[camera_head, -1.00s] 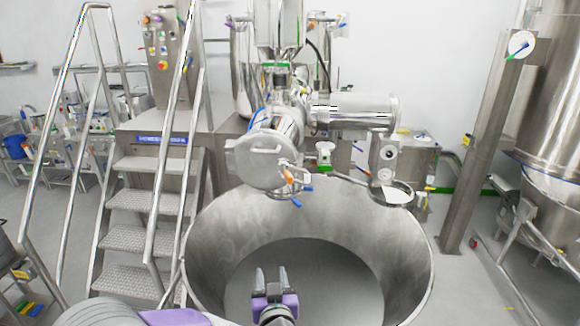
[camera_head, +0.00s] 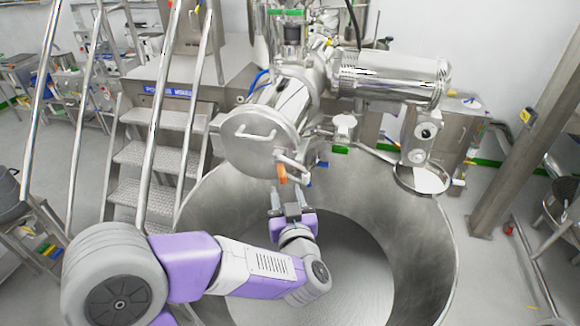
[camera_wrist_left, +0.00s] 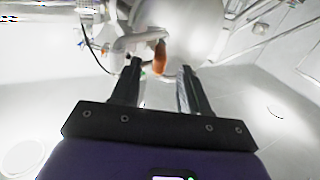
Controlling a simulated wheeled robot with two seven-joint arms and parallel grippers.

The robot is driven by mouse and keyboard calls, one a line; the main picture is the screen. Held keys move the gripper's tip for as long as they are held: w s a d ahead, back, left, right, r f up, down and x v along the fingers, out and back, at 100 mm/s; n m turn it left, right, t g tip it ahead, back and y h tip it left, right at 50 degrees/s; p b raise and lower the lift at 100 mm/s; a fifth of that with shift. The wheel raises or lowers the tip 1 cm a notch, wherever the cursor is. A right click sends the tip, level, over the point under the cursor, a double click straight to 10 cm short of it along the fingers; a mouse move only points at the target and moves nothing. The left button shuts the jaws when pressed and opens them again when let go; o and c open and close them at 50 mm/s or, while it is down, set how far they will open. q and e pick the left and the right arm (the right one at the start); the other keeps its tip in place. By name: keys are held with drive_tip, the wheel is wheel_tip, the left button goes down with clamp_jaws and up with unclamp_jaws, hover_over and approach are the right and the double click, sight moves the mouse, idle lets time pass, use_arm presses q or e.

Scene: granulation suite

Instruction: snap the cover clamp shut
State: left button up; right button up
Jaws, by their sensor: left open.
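The round steel cover (camera_head: 245,150) closes the end of a horizontal cylinder and has a bar handle on its face. The cover clamp (camera_head: 290,162) sits at its lower right edge, with an orange lever handle (camera_head: 282,174) hanging down. I cannot tell whether the clamp is latched. My left gripper (camera_head: 289,190) is open and empty just below the handle, fingers pointing up at it. In the left wrist view the orange handle (camera_wrist_left: 160,57) shows between and slightly beyond the fingertips (camera_wrist_left: 160,68), with no clear contact. My right gripper is out of view.
A large open steel bowl (camera_head: 425,250) lies below my left arm. A horizontal steel cylinder (camera_head: 390,78) and a ring bracket (camera_head: 422,180) are to the right of the cover. Steps with rails (camera_head: 150,155) stand on the left, and a steel post (camera_head: 525,150) stands on the right.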

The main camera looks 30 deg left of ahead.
sight(284, 184)
use_arm(q)
drive_tip(key=shift+w+a, duration=0.2)
drive_tip(key=shift+a, duration=0.25)
drive_tip(key=x, duration=0.4)
drive_tip(key=shift+w+f, duration=0.15)
drive_tip(key=shift+w, duration=0.25)
drive_tip(key=shift+w+a, duration=0.45)
drive_tip(key=shift+w, duration=0.1)
drive_tip(key=shift+c, duration=0.4)
clamp_jaws()
